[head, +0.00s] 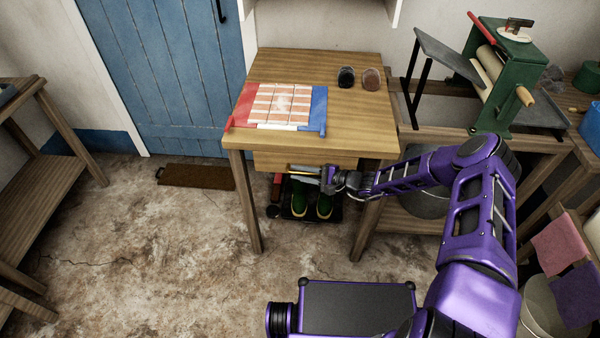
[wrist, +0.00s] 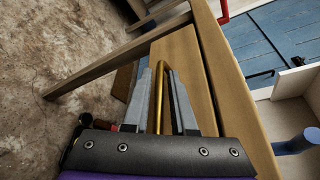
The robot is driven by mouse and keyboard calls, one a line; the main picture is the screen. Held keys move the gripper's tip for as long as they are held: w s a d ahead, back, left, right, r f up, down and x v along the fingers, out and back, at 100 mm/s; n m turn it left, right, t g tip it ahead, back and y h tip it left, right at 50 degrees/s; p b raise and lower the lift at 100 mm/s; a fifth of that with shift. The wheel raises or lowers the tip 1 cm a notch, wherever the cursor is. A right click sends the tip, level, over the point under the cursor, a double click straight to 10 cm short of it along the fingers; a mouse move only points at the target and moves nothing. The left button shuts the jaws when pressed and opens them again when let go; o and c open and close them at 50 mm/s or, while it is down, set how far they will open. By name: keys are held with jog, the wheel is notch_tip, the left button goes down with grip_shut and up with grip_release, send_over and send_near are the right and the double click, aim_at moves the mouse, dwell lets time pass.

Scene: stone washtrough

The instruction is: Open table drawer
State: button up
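The wooden table (head: 365,108) stands against the wall. Its drawer (head: 270,161) is under the front edge of the top, partly hidden by my gripper. I cannot tell whether it sits fully shut. My gripper (head: 306,173) is at the drawer front. In the wrist view the brass bar handle (wrist: 160,88) runs between the two grey fingers of my gripper (wrist: 162,95). The fingers are apart, one on each side of the handle, with gaps showing. The pale wooden drawer front (wrist: 187,62) is just beyond them.
A red, white and blue board (head: 283,104) and two small jars (head: 346,77) are on the table. Dark green boots (head: 300,200) stand under it. A bench with a green mangle (head: 490,85) is at the right. The floor (head: 165,245) at the left is clear.

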jog(key=shift+c, duration=0.3)
grip_shut()
dwell(1.1)
